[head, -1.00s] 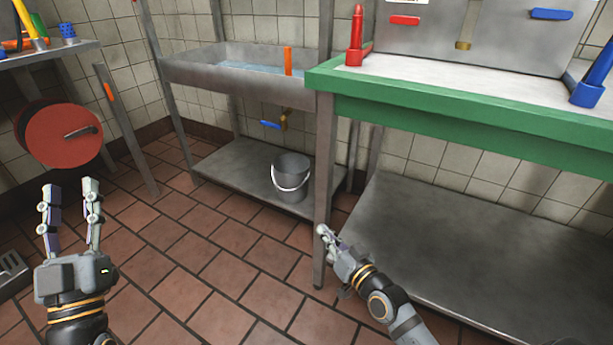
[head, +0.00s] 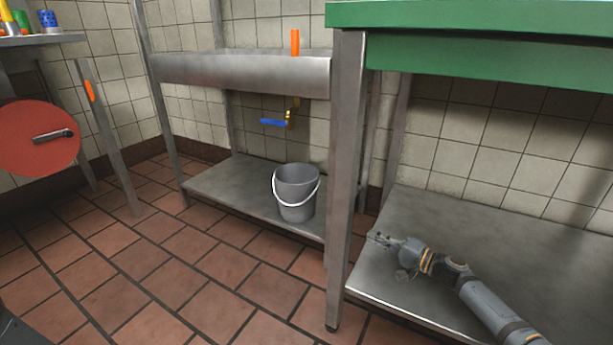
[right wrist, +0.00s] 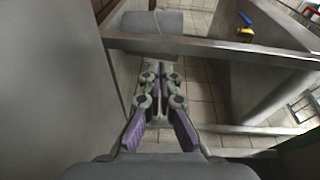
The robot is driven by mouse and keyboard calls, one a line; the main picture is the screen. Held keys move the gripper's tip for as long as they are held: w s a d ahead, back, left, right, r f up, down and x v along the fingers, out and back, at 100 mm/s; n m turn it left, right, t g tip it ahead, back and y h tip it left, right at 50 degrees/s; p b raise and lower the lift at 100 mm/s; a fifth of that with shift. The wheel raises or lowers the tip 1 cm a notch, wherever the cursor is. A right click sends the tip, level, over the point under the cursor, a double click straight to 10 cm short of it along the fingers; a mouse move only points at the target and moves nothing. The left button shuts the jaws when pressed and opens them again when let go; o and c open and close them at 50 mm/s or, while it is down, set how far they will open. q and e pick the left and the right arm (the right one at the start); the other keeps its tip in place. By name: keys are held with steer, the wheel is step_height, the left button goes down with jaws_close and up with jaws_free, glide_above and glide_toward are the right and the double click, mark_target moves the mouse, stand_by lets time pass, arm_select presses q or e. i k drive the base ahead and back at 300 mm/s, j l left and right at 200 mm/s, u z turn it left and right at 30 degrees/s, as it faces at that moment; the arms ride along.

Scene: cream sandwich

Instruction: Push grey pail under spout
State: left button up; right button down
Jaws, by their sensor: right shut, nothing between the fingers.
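The grey pail (head: 297,198) stands upright on the sink's lower shelf in the head view, its white handle hanging across its front. The brass spout (head: 291,115) with a blue lever (head: 272,123) is above the pail, near its middle. My right gripper (head: 376,238) is shut and empty, right of the green table's front leg and over that table's lower shelf. The leg lies between it and the pail in the picture. The right wrist view shows the shut fingers (right wrist: 160,72), a grey rounded shape that looks like the pail (right wrist: 152,23), and the tap (right wrist: 245,28). My left gripper is out of view.
The metal leg (head: 346,180) of the green table (head: 470,45) stands close to my right gripper. The sink (head: 240,73) is above the pail. A red reel (head: 35,138) is at the left. The sink shelf (head: 225,190) is bare left of the pail.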

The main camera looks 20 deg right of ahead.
mark_target(297, 193)
steer(key=i, duration=1.15)
